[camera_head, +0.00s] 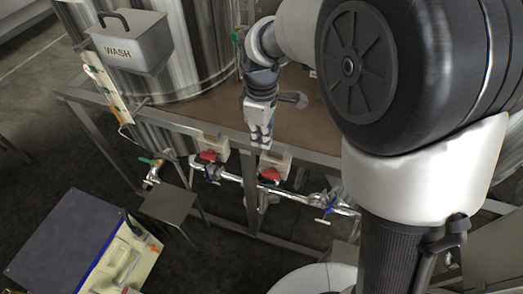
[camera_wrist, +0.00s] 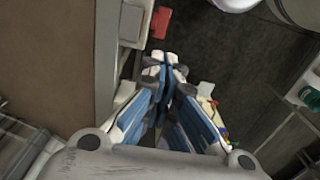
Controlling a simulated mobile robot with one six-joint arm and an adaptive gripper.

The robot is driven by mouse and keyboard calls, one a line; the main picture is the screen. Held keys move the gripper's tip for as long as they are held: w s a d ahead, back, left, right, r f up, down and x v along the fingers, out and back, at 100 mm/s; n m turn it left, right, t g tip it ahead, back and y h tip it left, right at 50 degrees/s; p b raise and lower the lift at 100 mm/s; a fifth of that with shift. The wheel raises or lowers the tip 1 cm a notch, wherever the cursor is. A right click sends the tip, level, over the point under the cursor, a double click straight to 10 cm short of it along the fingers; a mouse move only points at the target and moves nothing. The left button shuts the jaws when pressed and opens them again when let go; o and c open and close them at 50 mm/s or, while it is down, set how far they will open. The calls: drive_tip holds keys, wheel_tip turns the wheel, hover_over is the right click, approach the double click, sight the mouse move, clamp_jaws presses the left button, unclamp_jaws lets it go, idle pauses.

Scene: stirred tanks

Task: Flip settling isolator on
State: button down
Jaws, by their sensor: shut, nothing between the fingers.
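Two pale isolator boxes with red handles are fixed along the front rail of the tank stand: a left isolator (camera_head: 209,154) and a right isolator (camera_head: 271,174). I cannot read which one is the settling isolator. My gripper (camera_head: 265,144) is shut and empty, pointing down just above and behind the right isolator. In the wrist view my gripper's fingertips (camera_wrist: 166,62) are together. There, one isolator's red handle (camera_wrist: 160,22) shows beyond the tips, beside its pale box (camera_wrist: 131,22). A second pale box (camera_wrist: 124,94) is partly hidden by the fingers.
A steel tank (camera_head: 190,50) stands on the brown platform (camera_head: 205,105). A grey WASH bin (camera_head: 128,42) is at upper left. Silver pipes with blue-handled valves (camera_head: 327,208) run below the isolators. A yellow-fronted cabinet (camera_head: 112,262) stands at lower left. My arm hides the right side.

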sight(271, 175)
wheel_tip(271, 175, down, 13)
drive_tip(key=b, duration=0.3)
drive_tip(key=shift+f+b, duration=0.1)
drive_tip(key=shift+b, duration=0.3)
drive_tip(key=shift+a+p, duration=0.1)
drive_tip(key=shift+p, duration=0.25)
